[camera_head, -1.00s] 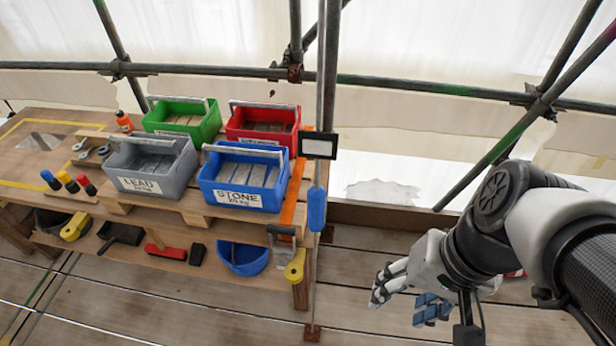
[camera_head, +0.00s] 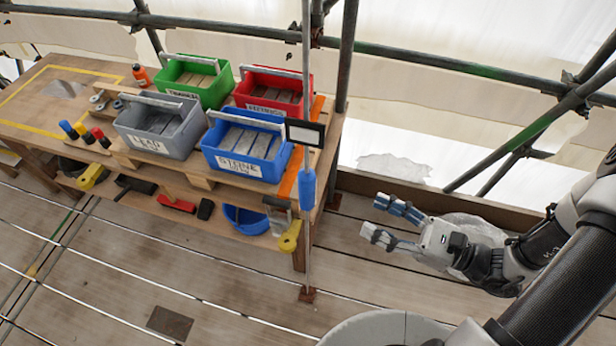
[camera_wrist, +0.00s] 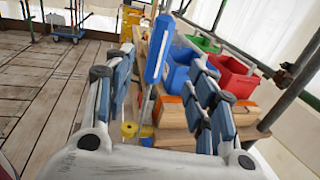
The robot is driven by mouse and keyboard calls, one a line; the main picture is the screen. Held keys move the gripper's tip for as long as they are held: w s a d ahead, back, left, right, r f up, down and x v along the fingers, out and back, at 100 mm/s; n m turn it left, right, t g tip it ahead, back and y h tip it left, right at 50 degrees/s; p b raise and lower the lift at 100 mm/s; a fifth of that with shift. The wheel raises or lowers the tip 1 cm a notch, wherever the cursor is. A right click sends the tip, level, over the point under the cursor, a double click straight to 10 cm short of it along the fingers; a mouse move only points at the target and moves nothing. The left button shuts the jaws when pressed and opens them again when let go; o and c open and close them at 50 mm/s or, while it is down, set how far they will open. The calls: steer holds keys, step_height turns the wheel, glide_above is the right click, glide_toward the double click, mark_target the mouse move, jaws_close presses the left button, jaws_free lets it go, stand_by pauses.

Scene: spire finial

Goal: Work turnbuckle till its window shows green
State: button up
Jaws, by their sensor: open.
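The turnbuckle (camera_head: 308,187) is a blue sleeve on a thin upright rod in front of the bench's right end. Above it, a black-framed plate (camera_head: 305,133) shows a pale, whitish pane, with no green visible. My gripper (camera_head: 376,216) is open and empty, to the right of the turnbuckle and apart from it, fingers pointing left towards the rod. In the wrist view, the turnbuckle (camera_wrist: 159,48) appears tilted, beyond and between my two blue-padded fingers. The pane's face cannot be made out there.
The bench right behind the rod carries a blue bin (camera_head: 245,146), a grey bin (camera_head: 160,128), a green bin (camera_head: 196,82) and a red bin (camera_head: 272,92). Scaffold poles (camera_head: 345,55) stand behind. The plank floor (camera_head: 220,275) in front is mostly clear.

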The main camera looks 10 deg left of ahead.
mark_target(314, 188)
steer(key=b+x, duration=0.1)
steer(key=x, duration=1.6)
steer(key=shift+w+a, duration=0.1)
steer(key=shift+w, duration=0.1)
steer(key=c, duration=1.1)
